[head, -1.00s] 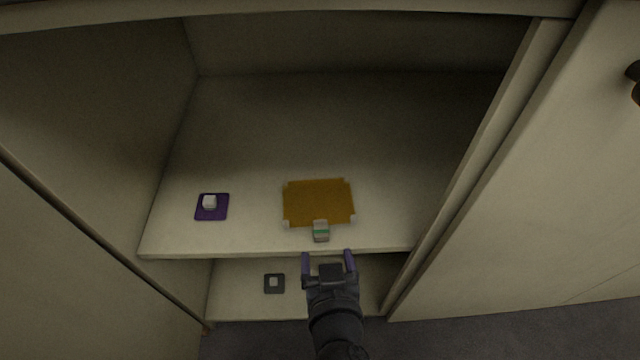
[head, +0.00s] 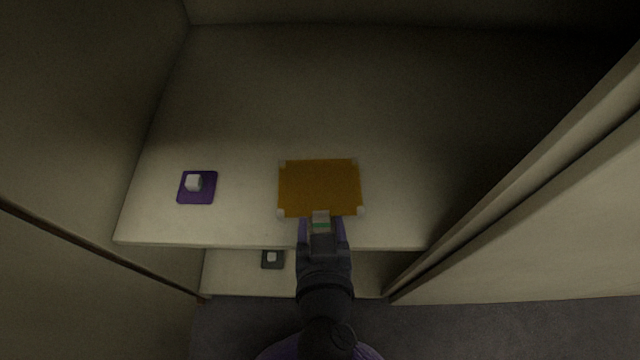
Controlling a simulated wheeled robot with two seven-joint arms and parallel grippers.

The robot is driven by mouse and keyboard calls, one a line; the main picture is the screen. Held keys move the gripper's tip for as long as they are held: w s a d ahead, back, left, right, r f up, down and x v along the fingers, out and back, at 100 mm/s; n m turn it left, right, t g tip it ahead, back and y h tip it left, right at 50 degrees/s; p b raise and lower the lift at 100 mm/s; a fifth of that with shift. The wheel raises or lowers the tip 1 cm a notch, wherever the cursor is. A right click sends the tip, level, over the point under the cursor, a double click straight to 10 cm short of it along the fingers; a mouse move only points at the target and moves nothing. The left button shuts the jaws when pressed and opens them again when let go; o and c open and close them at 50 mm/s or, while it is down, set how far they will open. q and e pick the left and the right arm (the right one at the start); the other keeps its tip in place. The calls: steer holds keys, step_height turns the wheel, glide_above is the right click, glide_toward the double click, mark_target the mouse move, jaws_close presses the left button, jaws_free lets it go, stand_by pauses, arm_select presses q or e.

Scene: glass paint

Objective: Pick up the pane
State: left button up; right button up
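The pane (head: 319,186) is an amber, flat sheet with pale corner pieces, lying on the upper shelf near its front edge. A small pale block with a green band (head: 320,221) sits at the middle of its near edge. My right gripper (head: 322,226) is at the shelf's front edge, with one purple finger on each side of this block. The fingers are apart; whether they touch the block cannot be told. My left gripper is out of view.
A purple square with a white block (head: 196,187) lies on the shelf (head: 240,110) to the left. A dark square with a white block (head: 272,259) lies on the lower shelf. The cabinet's side wall (head: 80,130) and right-hand frame (head: 540,170) bound the opening. The shelf behind the pane is clear.

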jaws_close()
